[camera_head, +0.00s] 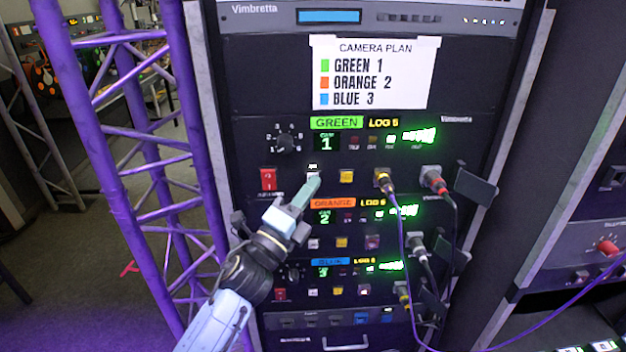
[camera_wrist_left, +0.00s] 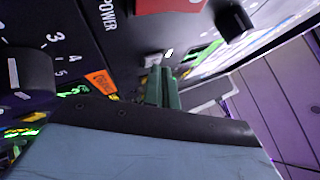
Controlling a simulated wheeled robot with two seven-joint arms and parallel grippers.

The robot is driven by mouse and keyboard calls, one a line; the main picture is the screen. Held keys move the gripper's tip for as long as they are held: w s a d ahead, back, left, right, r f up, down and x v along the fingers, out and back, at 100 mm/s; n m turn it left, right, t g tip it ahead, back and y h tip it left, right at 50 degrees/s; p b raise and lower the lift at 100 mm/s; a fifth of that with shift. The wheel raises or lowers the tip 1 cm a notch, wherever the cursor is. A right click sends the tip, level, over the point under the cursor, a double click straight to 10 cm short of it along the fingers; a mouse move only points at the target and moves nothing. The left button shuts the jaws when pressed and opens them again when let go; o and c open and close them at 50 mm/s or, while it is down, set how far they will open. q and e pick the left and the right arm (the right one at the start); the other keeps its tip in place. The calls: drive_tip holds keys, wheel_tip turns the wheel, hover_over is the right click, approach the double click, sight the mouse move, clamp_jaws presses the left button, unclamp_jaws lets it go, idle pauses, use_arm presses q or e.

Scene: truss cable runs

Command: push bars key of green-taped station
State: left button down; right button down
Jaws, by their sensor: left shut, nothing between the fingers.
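The green-taped station is the top unit of the rack, with a green label (camera_head: 337,122) reading GREEN and a display (camera_head: 326,143) showing 1. In its lower row, a white key (camera_head: 312,175) sits under a small white tag, between a red power switch (camera_head: 268,179) and a yellow key (camera_head: 346,176). My left gripper (camera_head: 315,182) is shut and empty, its green fingertips at the white key and partly covering it. In the left wrist view the fingertips (camera_wrist_left: 162,72) are close to the whitish key (camera_wrist_left: 152,60); contact is unclear. My right gripper is out of view.
The orange (camera_head: 332,203) and blue (camera_head: 331,262) stations lie below. Cables with plugs (camera_head: 384,180) and dark hinged flaps (camera_head: 476,186) are on the right. A purple truss (camera_head: 120,205) stands left. A camera plan sheet (camera_head: 373,72) hangs above.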

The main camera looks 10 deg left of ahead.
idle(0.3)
use_arm(q)
drive_tip(key=shift+s+d, duration=0.15)
drive_tip(key=shift+s, duration=0.3)
drive_tip(key=s+d+p, duration=0.1)
drive_tip(key=s, duration=0.5)
drive_tip(key=shift+d, duration=0.25)
